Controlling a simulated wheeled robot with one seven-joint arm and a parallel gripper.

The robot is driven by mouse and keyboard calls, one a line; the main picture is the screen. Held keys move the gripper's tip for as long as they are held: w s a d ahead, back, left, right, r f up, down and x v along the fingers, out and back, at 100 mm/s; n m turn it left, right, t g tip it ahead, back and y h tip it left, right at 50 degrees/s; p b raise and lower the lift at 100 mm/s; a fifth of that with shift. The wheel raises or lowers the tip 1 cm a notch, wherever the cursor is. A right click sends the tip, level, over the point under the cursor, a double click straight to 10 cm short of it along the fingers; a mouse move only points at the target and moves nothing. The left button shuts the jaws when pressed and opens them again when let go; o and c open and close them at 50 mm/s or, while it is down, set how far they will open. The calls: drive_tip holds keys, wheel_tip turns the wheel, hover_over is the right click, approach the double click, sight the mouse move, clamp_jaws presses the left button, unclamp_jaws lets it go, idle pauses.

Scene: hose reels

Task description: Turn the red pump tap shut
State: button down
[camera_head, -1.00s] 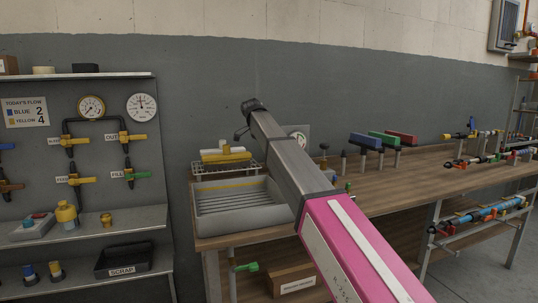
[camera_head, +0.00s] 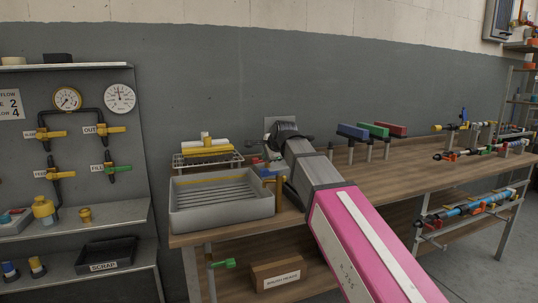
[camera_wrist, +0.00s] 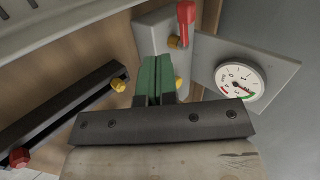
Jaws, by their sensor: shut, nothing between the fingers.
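The red pump tap (camera_wrist: 186,18) shows at the top of the wrist view as a red lever on a brass stem, fixed to a grey block (camera_wrist: 153,35). My gripper (camera_wrist: 157,62) has its green fingers shut and empty. The fingertips lie left of and below the red lever in that view and look apart from it. In the head view, a small red part (camera_head: 257,160) shows beside the end of my arm; I cannot tell if it is the tap. My fingers are hidden there.
A round gauge (camera_wrist: 240,80) on a grey plate stands right of the fingers. A black bar (camera_wrist: 60,115) with a red knob (camera_wrist: 19,157) lies to the left. A grey tray (camera_head: 220,208) stands close by on the wooden workbench (camera_head: 400,180). Coloured blocks on posts stand farther right.

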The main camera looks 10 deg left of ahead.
sight(255, 159)
drive_tip(key=x, duration=0.2)
drive_tip(key=r+x, duration=0.1)
drive_tip(key=x, duration=0.2)
drive_tip(key=w+a+x, duration=0.1)
drive_tip(key=x, duration=0.2)
drive_tip(key=shift+w+r, duration=0.1)
drive_tip(key=shift+r, duration=0.1)
drive_tip(key=shift+w+a, duration=0.35)
drive_tip(key=shift+w, duration=0.1)
drive_tip(key=shift+w+a+r, duration=0.1)
drive_tip(key=shift+w+a, duration=0.45)
drive_tip(key=shift+a, duration=0.1)
drive_tip(key=shift+w, duration=0.1)
drive_tip(key=shift+d, duration=0.1)
